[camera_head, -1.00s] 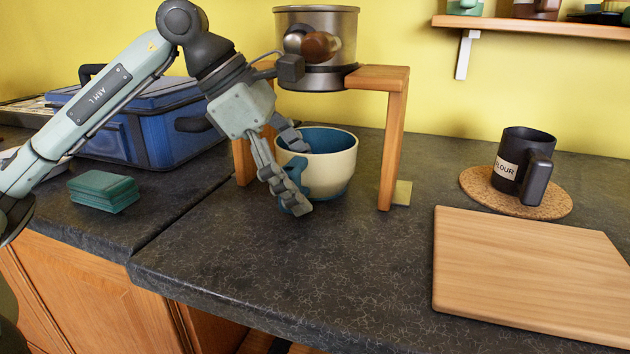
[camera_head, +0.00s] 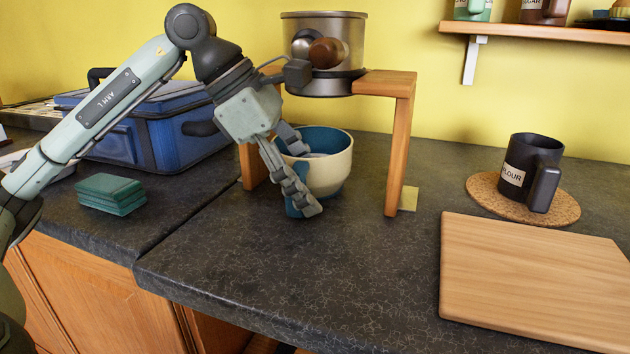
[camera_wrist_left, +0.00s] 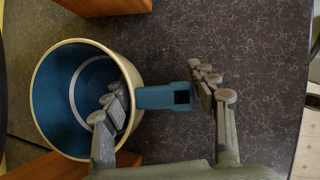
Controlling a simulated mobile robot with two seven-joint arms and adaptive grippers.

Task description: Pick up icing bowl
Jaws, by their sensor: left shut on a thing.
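The icing bowl (camera_head: 333,172) is cream outside and blue inside, with a blue handle on the side towards me. It stands on the dark counter under the wooden stand. My left gripper (camera_head: 299,172) is shut on the bowl at its handle side and partly covers the handle. In the left wrist view one finger of the gripper (camera_wrist_left: 163,100) reaches inside the bowl (camera_wrist_left: 52,98). The other finger is outside, at the end of the blue handle (camera_wrist_left: 160,97). A pale ring shows inside the bowl. My right gripper is not in view.
The wooden stand (camera_head: 400,150) carries a metal canister (camera_head: 325,45) close above the bowl. A blue box (camera_head: 160,135) and green blocks (camera_head: 111,194) are left. A flour mug (camera_head: 530,172) on a cork mat (camera_head: 480,190) and a wooden board (camera_head: 535,270) are right. The front counter is clear.

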